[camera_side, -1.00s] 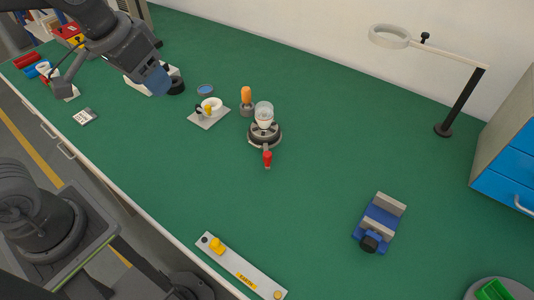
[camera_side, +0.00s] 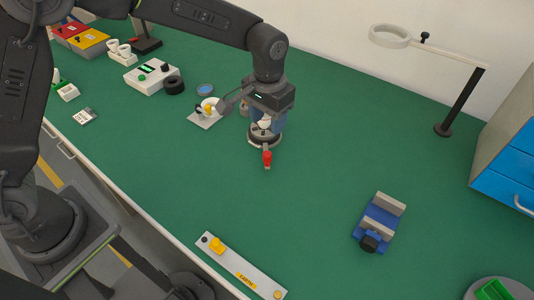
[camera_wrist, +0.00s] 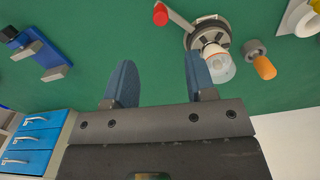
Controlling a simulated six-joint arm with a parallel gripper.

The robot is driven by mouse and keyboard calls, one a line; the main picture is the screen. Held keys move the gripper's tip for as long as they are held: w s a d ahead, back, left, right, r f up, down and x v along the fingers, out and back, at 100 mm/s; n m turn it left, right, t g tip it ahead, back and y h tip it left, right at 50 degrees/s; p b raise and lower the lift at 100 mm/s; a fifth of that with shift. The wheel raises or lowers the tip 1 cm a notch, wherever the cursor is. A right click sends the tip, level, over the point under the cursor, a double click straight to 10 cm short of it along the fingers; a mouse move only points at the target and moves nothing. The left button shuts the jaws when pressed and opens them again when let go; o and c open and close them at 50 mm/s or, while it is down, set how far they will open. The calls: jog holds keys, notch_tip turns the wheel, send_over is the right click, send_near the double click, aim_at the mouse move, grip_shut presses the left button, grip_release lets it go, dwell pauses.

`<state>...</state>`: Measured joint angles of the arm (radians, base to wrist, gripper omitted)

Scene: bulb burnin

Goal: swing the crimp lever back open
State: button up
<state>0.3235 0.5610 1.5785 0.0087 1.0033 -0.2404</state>
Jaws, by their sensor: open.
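The crimp lever (camera_side: 267,158) is a short arm with a red grip, pointing toward the front of the bench from a dark round crimp fixture (camera_side: 253,139). In the wrist view the red grip (camera_wrist: 160,14) is at the top edge, with the grey lever arm running to the fixture (camera_wrist: 204,27). A clear bulb (camera_wrist: 219,66) with a white lower part stands upright in the fixture. My gripper (camera_wrist: 159,72) is open and empty, its two blue fingers apart. In the side view it is over the fixture and hides most of the bulb.
A blue clamp block (camera_side: 378,222) stands to the right and a magnifier lamp (camera_side: 455,105) behind it. An orange-topped tool (camera_wrist: 264,67) is beside the bulb in the wrist view. A grey plate with yellow parts (camera_side: 240,264) lies at the front.

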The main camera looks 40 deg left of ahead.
aim_at(267, 154)
notch_tip(267, 154, down, 12)
jog(key=shift+a+f, duration=0.1)
jog(key=shift+f, duration=0.1)
jog(key=shift+c, duration=0.2)
grip_shut()
dwell(0.4)
